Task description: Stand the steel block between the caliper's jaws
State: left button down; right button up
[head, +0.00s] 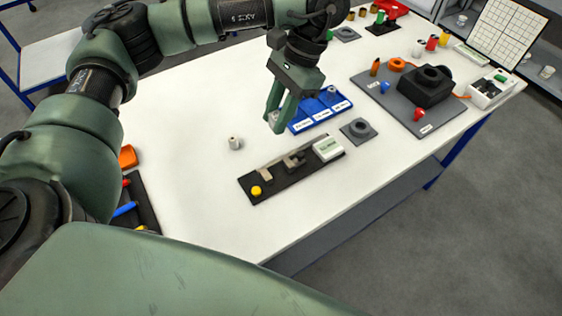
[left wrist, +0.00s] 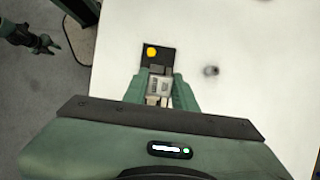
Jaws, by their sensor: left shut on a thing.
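The caliper is a dark base (head: 247,181) with a yellow button at its near left end, two grey-brown jaws (head: 293,160) standing on it and a pale display box (head: 327,148) at its far right. My left gripper (head: 274,121) is above the table, behind the caliper in the head view. It is shut on the steel block (left wrist: 160,84), which shows grey between the fingers in the left wrist view; the fingers mostly hide it in the head view. The caliper's yellow end (left wrist: 151,52) shows beyond the block there. My right gripper (left wrist: 48,43) hangs over the floor, its fingers apart.
A small grey cylinder (head: 235,143) stands left of the caliper. A blue labelled tray (head: 312,122) is behind my left gripper. A grey square plate with a ring (head: 358,131) lies right of the caliper.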

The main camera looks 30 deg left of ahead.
pick_arm(q)
notch_tip(320, 180, down, 13)
jog(key=shift+r, duration=0.15)
notch_tip(320, 180, down, 5)
jog(key=shift+r+p, duration=0.2)
jog(key=shift+p, duration=0.65)
jog(key=shift+f, duration=0.3)
pick_arm(e)
jog(key=shift+d+r, duration=0.2)
jog(key=shift+r, duration=0.6)
